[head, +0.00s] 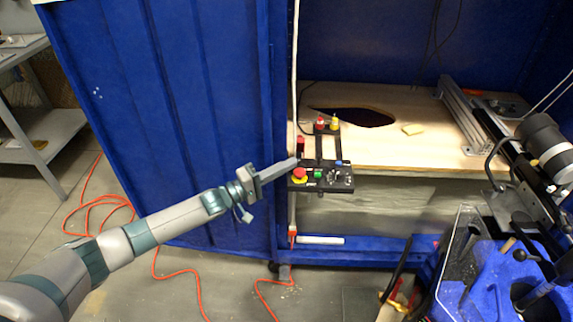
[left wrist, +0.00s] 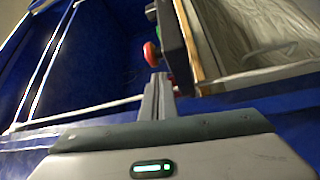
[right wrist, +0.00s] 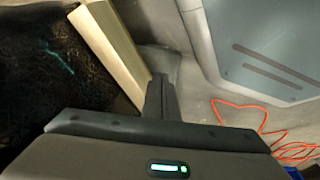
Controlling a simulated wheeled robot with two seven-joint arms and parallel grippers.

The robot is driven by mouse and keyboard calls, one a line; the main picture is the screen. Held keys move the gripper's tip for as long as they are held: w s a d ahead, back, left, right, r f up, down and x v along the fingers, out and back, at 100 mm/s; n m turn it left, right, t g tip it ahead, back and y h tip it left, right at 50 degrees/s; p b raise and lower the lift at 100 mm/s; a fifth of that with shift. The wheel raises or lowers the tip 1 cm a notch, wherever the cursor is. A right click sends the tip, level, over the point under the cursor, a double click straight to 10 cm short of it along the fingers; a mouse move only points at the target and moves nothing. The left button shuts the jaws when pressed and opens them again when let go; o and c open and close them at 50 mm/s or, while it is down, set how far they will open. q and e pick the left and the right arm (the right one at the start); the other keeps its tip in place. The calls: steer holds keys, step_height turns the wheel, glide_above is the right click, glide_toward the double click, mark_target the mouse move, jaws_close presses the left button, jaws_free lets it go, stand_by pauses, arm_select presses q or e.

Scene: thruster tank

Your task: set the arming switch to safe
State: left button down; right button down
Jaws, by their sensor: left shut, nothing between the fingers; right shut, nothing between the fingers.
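A black control box (head: 322,188) sits at the front edge of the wooden bench top. On it are a red mushroom button (head: 299,174) on a yellow ring, a green button (head: 318,174) and small switches (head: 342,177) at the right. I cannot tell which is the arming switch or its position. My left gripper (head: 296,162) is shut and empty, its tip at the box's left end by the red button. In the left wrist view the box (left wrist: 174,45) and red button (left wrist: 151,54) are just beyond the fingers (left wrist: 159,82). My right gripper (right wrist: 160,85) is shut and empty, away from the box.
A blue cabinet door (head: 180,120) stands left of the box. The wooden bench top (head: 400,150) has a dark hole (head: 355,117) and a yellow sponge-like block (head: 413,129). A rail-mounted rig (head: 505,170) stands at right. An orange cord (head: 195,285) lies on the floor.

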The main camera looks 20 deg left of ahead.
arm_select(q)
steer(key=n+p, duration=0.1)
steer(key=p, duration=0.1)
steer(key=w+r+n+y+p, duration=0.1)
steer(key=p, duration=0.1)
steer(key=shift+a+g, duration=0.1)
steer(key=shift+g, duration=0.3)
arm_select(e)
steer(key=a, duration=0.1)
steer(key=w+a+t, duration=0.2)
steer(key=shift+f+y, duration=0.3)
steer(key=shift+y, duration=0.1)
arm_select(q)
steer(key=shift+p, duration=0.3)
arm_select(e)
steer(key=shift+r+t, duration=0.1)
steer(key=shift+t, duration=0.2)
